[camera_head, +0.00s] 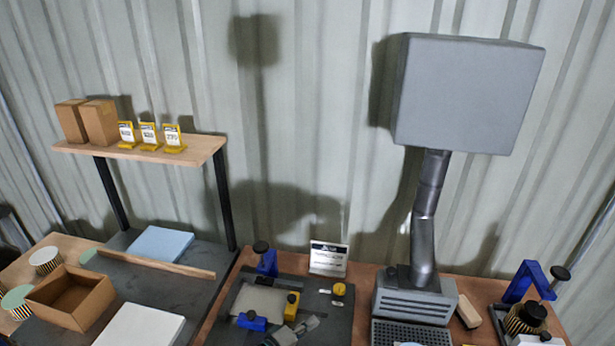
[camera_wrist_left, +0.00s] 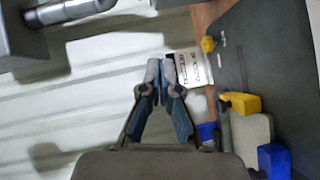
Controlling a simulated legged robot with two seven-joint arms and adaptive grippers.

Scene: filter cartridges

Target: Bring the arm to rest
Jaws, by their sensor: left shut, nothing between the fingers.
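My left gripper (camera_head: 303,326) shows at the bottom edge of the head view, over the front of a dark mat. In the left wrist view its fingers (camera_wrist_left: 161,68) are drawn together with nothing between them. Most of my left arm is out of the head view. My right gripper is not in view.
The dark mat (camera_head: 333,318) holds a grey plate (camera_head: 258,302) with blue and yellow blocks. A white sign (camera_head: 328,258) stands behind it. To the right is a grey unit (camera_head: 414,300) with a duct and box. An open carton (camera_head: 72,296) sits left, below a wooden shelf (camera_head: 205,147).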

